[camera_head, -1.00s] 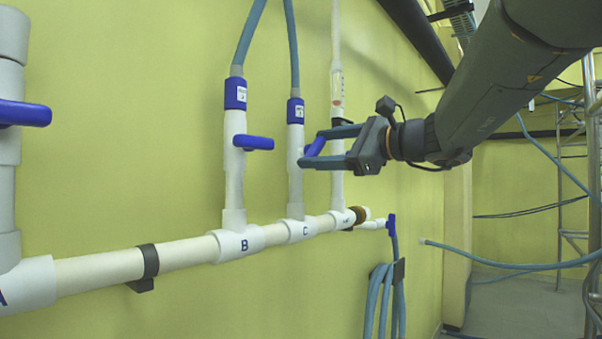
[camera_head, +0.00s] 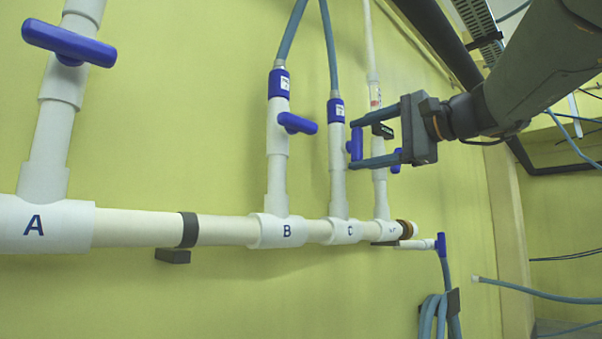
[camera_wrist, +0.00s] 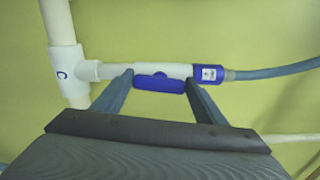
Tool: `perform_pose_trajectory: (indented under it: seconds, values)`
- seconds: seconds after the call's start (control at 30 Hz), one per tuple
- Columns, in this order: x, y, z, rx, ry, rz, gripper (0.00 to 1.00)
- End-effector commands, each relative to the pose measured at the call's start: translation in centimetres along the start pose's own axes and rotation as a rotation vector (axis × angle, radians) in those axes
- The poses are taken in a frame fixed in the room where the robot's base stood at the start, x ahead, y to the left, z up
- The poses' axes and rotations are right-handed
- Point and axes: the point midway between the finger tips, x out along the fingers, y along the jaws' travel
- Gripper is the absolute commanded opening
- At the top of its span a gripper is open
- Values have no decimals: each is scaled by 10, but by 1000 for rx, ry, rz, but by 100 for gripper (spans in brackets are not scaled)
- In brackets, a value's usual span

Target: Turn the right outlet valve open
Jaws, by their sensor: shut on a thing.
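The valve on branch C (camera_head: 337,150) is a white vertical pipe with a blue collar and a blue bar handle (camera_head: 355,143). The handle now stands upright, in line with its pipe. My gripper (camera_head: 354,144) reaches in from the right, shut on the handle, one finger at its top end and one at its bottom end. In the wrist view the fingers (camera_wrist: 158,84) sit at the two ends of the handle (camera_wrist: 160,83), which runs along the pipe.
Valve B (camera_head: 278,130), left of C, has its blue handle (camera_head: 298,123) across its pipe. A larger valve handle (camera_head: 68,43) is above tee A. A white manifold pipe (camera_head: 135,229) runs below. Coiled blue hose (camera_head: 436,317) hangs at lower right. A thin branch stands close behind my gripper.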

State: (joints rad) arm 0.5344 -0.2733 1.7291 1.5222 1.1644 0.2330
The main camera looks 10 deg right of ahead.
Motion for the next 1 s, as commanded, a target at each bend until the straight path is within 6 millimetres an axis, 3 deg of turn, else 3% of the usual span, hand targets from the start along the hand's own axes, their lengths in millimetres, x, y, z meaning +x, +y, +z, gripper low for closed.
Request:
perform_pose_trajectory:
  seconds: [0.6, 0.63, 0.7, 1.0]
  values:
    - [0, 4, 0, -37, -4, 8, 43]
    - [0, 4, 0, -37, -4, 8, 71]
    - [0, 4, 0, -37, -4, 7, 82]
    - [0, 2, 0, -38, -3, 3, 84]
